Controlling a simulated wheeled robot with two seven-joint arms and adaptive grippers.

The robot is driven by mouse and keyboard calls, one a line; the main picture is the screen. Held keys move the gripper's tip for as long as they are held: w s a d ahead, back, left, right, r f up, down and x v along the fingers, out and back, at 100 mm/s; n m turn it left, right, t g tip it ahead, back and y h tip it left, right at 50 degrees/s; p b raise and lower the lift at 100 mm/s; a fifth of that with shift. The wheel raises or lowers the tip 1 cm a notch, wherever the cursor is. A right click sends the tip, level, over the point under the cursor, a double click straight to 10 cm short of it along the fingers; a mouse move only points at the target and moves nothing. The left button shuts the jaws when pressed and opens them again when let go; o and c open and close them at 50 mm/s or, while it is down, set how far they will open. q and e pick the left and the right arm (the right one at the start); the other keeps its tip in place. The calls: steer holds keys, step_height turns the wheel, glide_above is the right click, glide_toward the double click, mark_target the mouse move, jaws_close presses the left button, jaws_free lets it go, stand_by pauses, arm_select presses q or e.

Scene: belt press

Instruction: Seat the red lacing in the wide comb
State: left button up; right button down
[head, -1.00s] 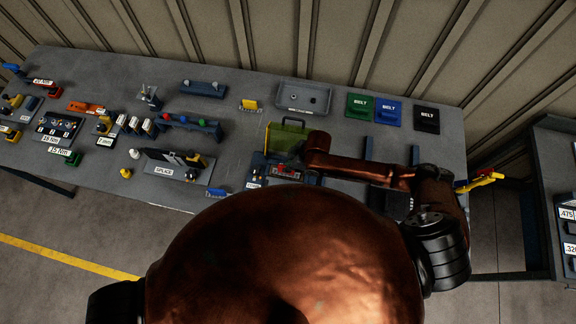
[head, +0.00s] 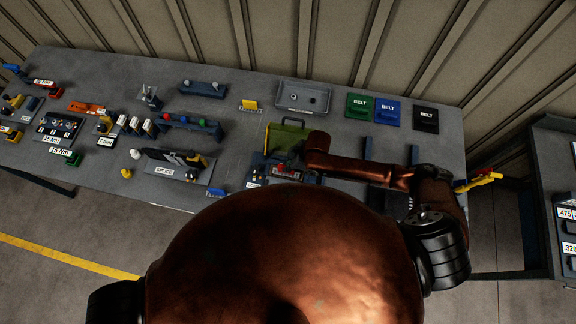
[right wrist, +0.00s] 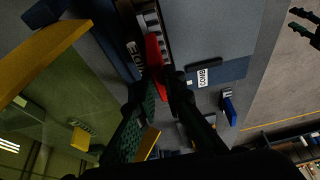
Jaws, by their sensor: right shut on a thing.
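In the right wrist view, my right gripper (right wrist: 158,88) is shut on the red lacing (right wrist: 155,52), a narrow red strip between its dark fingers. The strip's far end lies beside or over the pale teeth of a comb (right wrist: 152,22); I cannot tell whether it touches them. A white COMB label (right wrist: 202,77) is beside the fingers. In the head view, the lacing (head: 280,165) is a small red spot at my right gripper (head: 286,163), above a toothed comb block (head: 288,173). The fingers are mostly hidden there. My left gripper is not in view.
A green-yellow case (head: 287,137) stands just behind the comb. A grey tray (head: 303,97) and belt pads (head: 388,112) are at the back. A SPLICE stand (head: 180,168) and a small blue comb (head: 219,192) are to the left. My arm covers the table's front right.

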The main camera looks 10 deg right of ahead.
steer(key=shift+f+b, duration=0.55)
steer(key=shift+f, duration=0.45)
stand_by(0.3)
steer(key=c, duration=1.9)
jaws_free()
steer(key=shift+c, duration=0.2)
steer(key=shift+p+v, duration=0.85)
steer(key=shift+v, duration=2.65)
steer(key=shift+w, duration=0.1)
